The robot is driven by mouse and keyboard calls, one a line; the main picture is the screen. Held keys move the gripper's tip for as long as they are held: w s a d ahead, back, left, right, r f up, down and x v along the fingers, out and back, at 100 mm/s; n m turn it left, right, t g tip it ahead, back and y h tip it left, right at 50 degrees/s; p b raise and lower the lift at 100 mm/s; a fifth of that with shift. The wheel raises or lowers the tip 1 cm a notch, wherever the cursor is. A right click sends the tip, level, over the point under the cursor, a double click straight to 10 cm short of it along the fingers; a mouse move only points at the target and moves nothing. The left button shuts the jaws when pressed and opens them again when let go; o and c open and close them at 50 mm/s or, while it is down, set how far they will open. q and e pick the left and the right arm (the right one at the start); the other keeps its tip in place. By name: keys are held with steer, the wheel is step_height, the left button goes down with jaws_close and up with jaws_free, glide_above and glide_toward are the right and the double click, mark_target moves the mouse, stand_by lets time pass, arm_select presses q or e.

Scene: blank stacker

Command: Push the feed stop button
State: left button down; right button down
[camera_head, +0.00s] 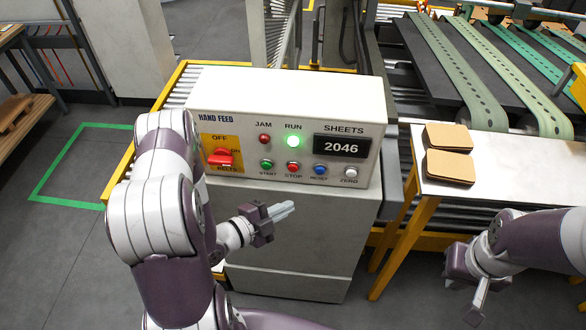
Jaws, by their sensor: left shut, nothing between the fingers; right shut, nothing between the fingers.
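The hand feed control box (287,98) stands in front of me on a grey cabinet. The red STOP button (294,167) is on its lower row, between the green START button (266,163) and the blue RESET button (320,169). The green RUN lamp (293,141) is lit, and the SHEETS counter (342,146) reads 2046. My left gripper (284,210) is shut and empty, below and in front of the STOP button, apart from the panel. My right gripper (478,307) is shut and empty at the lower right, below the side table.
A white side table (480,188) with brown blank stacks (450,167) stands at the right. Conveyor belts (465,80) lie behind it. A green floor outline (65,165) is at the left.

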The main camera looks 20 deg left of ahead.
arm_select(q)
steer(key=w+a+b, duration=0.1)
steer(key=w+a, duration=0.1)
steer(key=w, duration=0.6)
steer(key=shift+w, duration=0.25)
stand_by(1.8)
steer(key=shift+w+a+b, duration=0.1)
steer(key=shift+w+b, duration=0.15)
steer(key=shift+b, duration=0.1)
steer(key=shift+w+a, duration=0.15)
steer(key=shift+w, duration=0.35)
stand_by(0.5)
stand_by(0.4)
steer(key=shift+s+d, duration=0.25)
steer(key=shift+s, duration=0.65)
steer(key=shift+s+d, duration=0.2)
steer(key=shift+s, duration=0.6)
steer(key=shift+s+d, duration=0.2)
steer(key=shift+s, duration=0.6)
steer(key=shift+s+d, duration=0.2)
steer(key=shift+s, duration=0.6)
